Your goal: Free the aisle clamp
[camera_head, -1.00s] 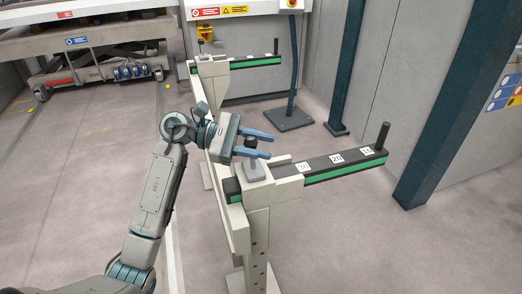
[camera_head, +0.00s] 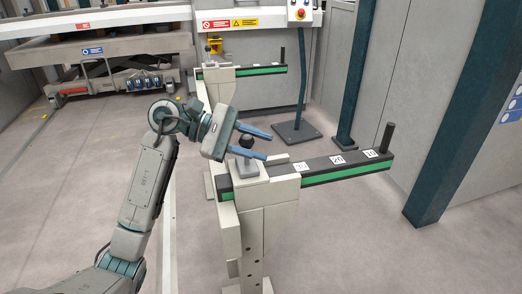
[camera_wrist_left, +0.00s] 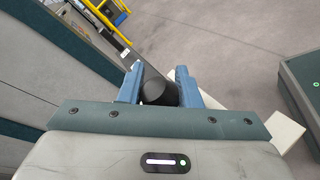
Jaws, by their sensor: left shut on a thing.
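The clamp is a small grey block (camera_head: 246,167) with a black knob (camera_head: 246,141) on top. It sits at the post end of the near support arm, a dark bar (camera_head: 330,163) with a green side stripe and white number labels. My left gripper (camera_head: 268,146) comes in from the left, its blue fingers on either side of the knob and shut on it. In the left wrist view the black knob (camera_wrist_left: 158,88) stands between the two fingers. The clamp's grey block is hidden in that view. My right gripper is not in view.
A black upright pin (camera_head: 387,138) stands at the bar's outer end. A second green-striped bar (camera_head: 250,71) lies farther back, with a dark blue post on a base plate (camera_head: 297,131) beside it. A thick blue column (camera_head: 450,130) stands at right.

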